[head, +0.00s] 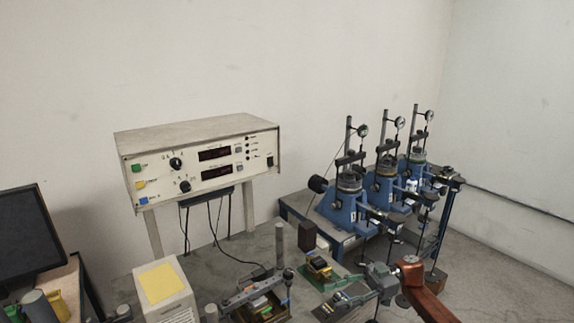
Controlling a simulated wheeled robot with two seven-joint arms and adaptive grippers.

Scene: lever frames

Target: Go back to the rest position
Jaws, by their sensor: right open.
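My right gripper (338,295) is at the lower middle-right of the head view, on the arm that comes in from the bottom right. Its fingers point left, apart, with nothing seen between them. It is over or near the front right part of the grey table, close to small parts lying there; whether it touches them I cannot tell. My left gripper does not show. Three blue lever frames (343,208) with dial gauges on top stand in a row behind my right gripper.
A white control box (200,160) with two displays stands on legs at the back of the grey table (215,268). A dark monitor (28,240) is at the left.

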